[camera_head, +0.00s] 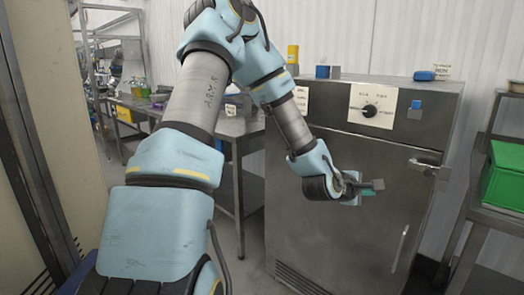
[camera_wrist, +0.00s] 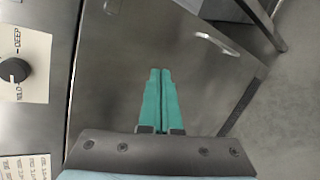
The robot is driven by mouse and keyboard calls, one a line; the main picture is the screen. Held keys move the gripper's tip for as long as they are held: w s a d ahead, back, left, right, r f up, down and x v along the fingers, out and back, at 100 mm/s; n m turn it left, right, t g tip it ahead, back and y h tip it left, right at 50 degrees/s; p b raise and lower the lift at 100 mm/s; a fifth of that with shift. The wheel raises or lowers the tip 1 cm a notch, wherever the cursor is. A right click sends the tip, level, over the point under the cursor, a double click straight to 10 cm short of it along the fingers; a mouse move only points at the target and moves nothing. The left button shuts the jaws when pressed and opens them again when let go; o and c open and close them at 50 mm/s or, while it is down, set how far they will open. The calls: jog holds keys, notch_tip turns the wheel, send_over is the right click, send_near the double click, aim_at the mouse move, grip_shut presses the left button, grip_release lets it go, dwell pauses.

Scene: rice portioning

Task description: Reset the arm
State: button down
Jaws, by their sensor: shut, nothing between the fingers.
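My arm is light blue and grey and reaches from the lower left across the head view. My gripper (camera_head: 376,189) is in front of the grey metal cabinet (camera_head: 330,240). In the wrist view its two green fingers (camera_wrist: 158,90) lie side by side, shut and with nothing between them. The cabinet door fills most of the wrist view behind the fingers. I cannot tell the exact gap between the fingertips and the door.
The cabinet has a dark knob (camera_head: 369,111) and a door handle (camera_head: 424,163). A green crate (camera_head: 504,176) sits on a metal stand at the right. A metal table (camera_head: 236,127) stands behind my arm.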

jog(key=a+f+m+g+y, duration=0.1)
jog(key=a+f+m+y, duration=0.3)
jog(key=a, duration=0.8)
jog(key=s+a+r+m+g+y, duration=0.2)
jog(key=s+a+m+y, duration=0.1)
jog(key=a, duration=0.9)
jog(key=s+a+r+m+g+y, duration=0.2)
jog(key=s+a+m, duration=0.3)
jog(key=s+a, duration=0.3)
jog(key=a+g+y, duration=0.1)
jog(key=a, duration=0.3)
jog(key=shift+s+a+r+y, duration=0.2)
jog(key=shift+a+r+y, duration=0.1)
jog(key=shift+a+y, duration=0.1)
